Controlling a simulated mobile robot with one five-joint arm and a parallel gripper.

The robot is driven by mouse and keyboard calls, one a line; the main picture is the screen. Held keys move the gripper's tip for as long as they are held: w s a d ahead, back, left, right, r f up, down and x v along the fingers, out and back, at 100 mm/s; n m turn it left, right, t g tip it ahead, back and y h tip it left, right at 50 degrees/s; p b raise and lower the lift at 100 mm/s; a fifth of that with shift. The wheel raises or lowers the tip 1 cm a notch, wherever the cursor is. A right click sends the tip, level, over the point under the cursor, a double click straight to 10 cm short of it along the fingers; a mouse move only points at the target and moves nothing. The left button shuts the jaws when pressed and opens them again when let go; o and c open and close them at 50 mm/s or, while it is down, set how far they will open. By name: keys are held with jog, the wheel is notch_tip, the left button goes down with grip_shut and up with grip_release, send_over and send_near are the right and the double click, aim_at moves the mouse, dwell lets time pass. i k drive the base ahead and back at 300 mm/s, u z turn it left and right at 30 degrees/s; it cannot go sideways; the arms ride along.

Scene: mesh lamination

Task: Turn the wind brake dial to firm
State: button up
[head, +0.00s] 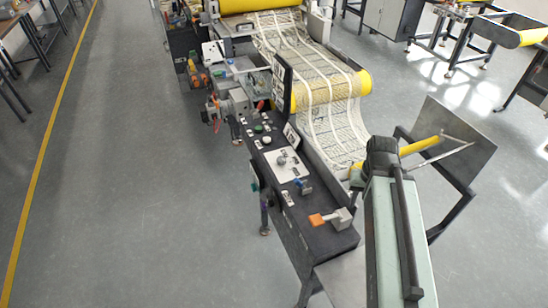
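A black control panel (268,176) runs along the near side of the machine. On it is a white plate with a round grey knob (282,160), which may be the wind brake dial. Its pointer direction and markings are too small to read. A blue knob (304,187) sits nearer on the same panel, so I cannot tell for sure which one is the wind brake dial. My pale green arm rises at the lower right, beside the panel. My gripper does not show.
An orange-ended lever (319,219) on a grey block stands at the panel's near end. Small buttons (258,129) and an upright dark screen (282,82) are farther along. White mesh (312,92) runs over yellow rollers behind the panel. The grey floor (150,200) at left is clear.

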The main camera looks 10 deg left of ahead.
aim_at(281, 160)
jog(key=u, duration=0.05)
jog(key=i, duration=0.3)
jog(key=u, duration=0.65)
